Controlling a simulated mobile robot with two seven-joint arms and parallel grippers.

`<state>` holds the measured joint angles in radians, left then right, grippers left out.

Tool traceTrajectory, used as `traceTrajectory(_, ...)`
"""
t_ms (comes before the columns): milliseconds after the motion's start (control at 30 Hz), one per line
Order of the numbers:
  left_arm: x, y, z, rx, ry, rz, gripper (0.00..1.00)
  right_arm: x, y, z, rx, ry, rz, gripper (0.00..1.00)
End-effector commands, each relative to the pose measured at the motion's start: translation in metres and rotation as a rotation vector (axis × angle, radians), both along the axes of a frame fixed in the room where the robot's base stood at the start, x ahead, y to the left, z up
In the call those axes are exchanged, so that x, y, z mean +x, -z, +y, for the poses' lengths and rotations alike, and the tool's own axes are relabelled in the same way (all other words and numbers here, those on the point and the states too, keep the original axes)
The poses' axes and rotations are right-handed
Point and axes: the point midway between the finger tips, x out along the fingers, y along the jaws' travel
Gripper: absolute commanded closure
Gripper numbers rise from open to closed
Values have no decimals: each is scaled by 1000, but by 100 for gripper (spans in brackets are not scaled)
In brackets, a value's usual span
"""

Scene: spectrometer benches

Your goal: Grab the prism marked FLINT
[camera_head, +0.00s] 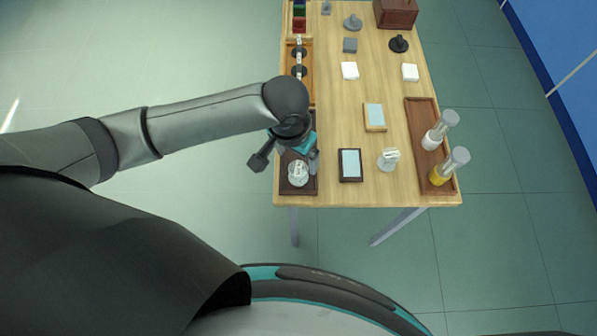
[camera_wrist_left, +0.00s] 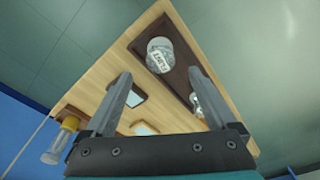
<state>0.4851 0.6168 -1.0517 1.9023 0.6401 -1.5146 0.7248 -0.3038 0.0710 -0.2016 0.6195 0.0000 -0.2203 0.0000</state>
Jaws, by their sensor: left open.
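A clear glass piece with a white label (camera_head: 298,173) stands on the dark brown tray (camera_head: 311,187) at the table's near left corner. It also shows in the left wrist view (camera_wrist_left: 160,55), where the dark letters appear to read FLINT, though they are small and turned. My left gripper (camera_head: 287,159) is open and empty above the tray, just beyond this piece. In the left wrist view my left gripper (camera_wrist_left: 158,76) has its two fingers apart, with the piece ahead between and past the tips. A second clear piece (camera_wrist_left: 197,104) on the tray is partly hidden by a finger. My right gripper is out of view.
A dark-framed pad (camera_head: 350,165), a wood-framed pad (camera_head: 375,117) and another labelled clear piece (camera_head: 388,159) stand to the right. A wooden rack (camera_head: 308,88) lies beyond my gripper.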

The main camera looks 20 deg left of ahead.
Motion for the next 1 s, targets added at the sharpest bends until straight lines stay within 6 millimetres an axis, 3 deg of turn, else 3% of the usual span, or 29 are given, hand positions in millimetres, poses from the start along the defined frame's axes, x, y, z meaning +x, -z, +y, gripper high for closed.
traceTrajectory(33,1,11,0,2,0,2,9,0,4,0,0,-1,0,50)
traceTrajectory(333,4,34,-1,1,1,1,9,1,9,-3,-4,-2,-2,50)
traceTrajectory(600,8,72,-1,1,1,0,9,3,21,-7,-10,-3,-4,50)
traceTrajectory(900,9,76,-1,0,2,-2,9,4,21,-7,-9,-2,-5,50)
traceTrajectory(1000,9,76,-1,0,2,-2,19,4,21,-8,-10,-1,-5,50)
